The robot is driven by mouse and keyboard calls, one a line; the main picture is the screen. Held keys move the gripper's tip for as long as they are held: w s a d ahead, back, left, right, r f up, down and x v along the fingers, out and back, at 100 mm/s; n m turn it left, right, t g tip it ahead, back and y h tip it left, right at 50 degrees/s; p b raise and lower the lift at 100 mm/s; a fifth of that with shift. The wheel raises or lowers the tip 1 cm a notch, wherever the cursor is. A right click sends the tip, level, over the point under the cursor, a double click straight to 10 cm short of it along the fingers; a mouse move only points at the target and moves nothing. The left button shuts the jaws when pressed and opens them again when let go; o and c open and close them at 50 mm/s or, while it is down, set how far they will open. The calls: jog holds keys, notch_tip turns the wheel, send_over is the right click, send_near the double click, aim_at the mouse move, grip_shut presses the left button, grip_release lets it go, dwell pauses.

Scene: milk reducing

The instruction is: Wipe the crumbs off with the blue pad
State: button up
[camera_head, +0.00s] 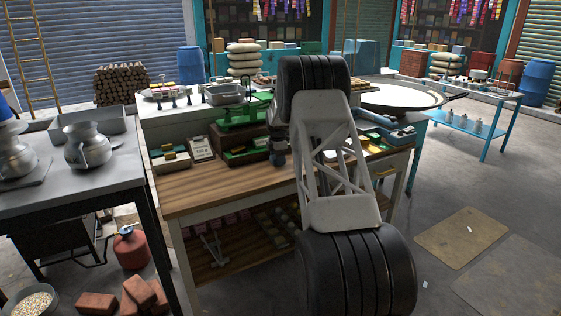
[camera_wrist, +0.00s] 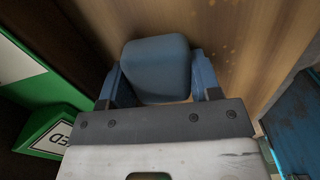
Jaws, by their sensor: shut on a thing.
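My gripper (camera_wrist: 160,84) is shut on the blue pad (camera_wrist: 155,62), which sits between its two blue fingers in the wrist view. The pad is over the wooden tabletop (camera_wrist: 270,60); I cannot tell whether it touches the wood. Small yellowish crumbs (camera_wrist: 232,50) lie on the wood to the right of the pad and beyond it. In the head view my arm hides the pad and crumbs; the wooden table (camera_head: 225,190) shows to its left.
A green-and-white box (camera_wrist: 62,132) stands close at left in the wrist view, and a blue object (camera_wrist: 295,125) at right. The front-left wood is clear.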

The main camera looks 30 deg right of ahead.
jog(key=shift+r, duration=4.15)
jog(key=shift+s+a, duration=0.35)
jog(key=shift+a, duration=0.15)
jog(key=s+a+f+n, duration=0.1)
jog(key=s+a+f, duration=0.2)
jog(key=s+a, duration=1.3)
jog(key=shift+s+a, duration=0.35)
jog(key=shift+s, duration=0.75)
jog(key=shift+w, duration=0.1)
send_over(252, 173)
jog(key=shift+f, duration=0.75)
jog(key=shift+f, duration=0.1)
jog(key=shift+f, duration=1.65)
